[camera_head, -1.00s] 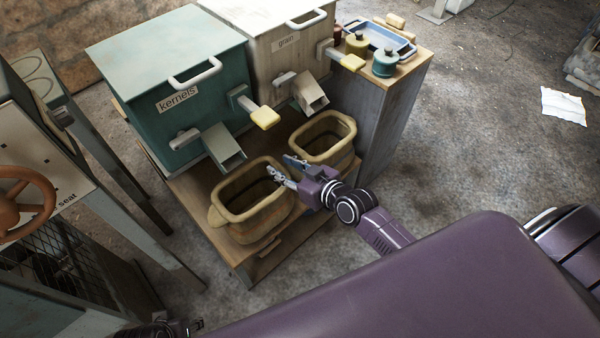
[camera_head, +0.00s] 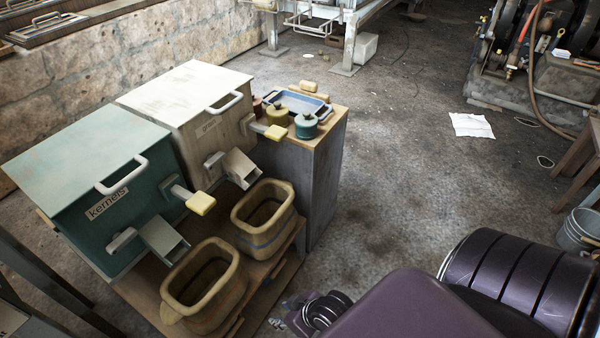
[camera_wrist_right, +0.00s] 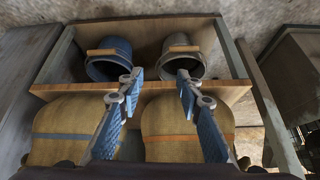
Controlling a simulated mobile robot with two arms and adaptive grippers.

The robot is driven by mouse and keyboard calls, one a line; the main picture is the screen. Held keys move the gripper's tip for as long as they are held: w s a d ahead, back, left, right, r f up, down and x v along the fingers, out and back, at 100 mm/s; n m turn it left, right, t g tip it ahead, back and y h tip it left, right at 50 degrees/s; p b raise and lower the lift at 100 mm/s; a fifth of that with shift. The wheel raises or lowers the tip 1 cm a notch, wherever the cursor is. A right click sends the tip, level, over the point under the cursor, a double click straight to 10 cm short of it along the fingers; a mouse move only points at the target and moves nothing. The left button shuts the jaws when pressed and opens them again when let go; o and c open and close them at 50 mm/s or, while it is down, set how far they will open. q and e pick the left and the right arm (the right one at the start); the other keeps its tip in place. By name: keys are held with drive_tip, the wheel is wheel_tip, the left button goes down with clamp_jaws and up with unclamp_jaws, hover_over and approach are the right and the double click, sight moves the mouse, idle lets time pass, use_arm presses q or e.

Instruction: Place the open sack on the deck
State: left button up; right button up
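Two tan open sacks stand upright on the wooden deck (camera_head: 150,300) in the head view. The nearer sack (camera_head: 204,285) is below the kernels chute. The farther sack (camera_head: 264,220), with a blue stripe, is below the grain chute. My right gripper (camera_head: 282,318) is low in front of the deck, partly hidden by my own arm. In the right wrist view its blue-padded fingers (camera_wrist_right: 160,80) are apart with nothing held between them. That view shows a blue-striped sack (camera_wrist_right: 70,134) and an orange-striped sack (camera_wrist_right: 188,134) beside the fingers. My left gripper is out of view.
A teal kernels bin (camera_head: 90,190) and a white grain bin (camera_head: 190,105) stand behind the sacks. A side cabinet (camera_head: 322,180) carries jars and a blue tray (camera_head: 298,101). A blue bucket (camera_wrist_right: 108,60) and a grey bucket (camera_wrist_right: 182,57) are beyond the board edge.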

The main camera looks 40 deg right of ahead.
drive_tip(key=s+f+g+h, duration=0.1)
drive_tip(key=s+f+g, duration=0.2)
drive_tip(key=s+f, duration=0.2)
drive_tip(key=s, duration=0.3)
drive_tip(key=shift+s+d+f+m+g+h, duration=0.2)
drive_tip(key=shift+s+d+m+g+h, duration=0.1)
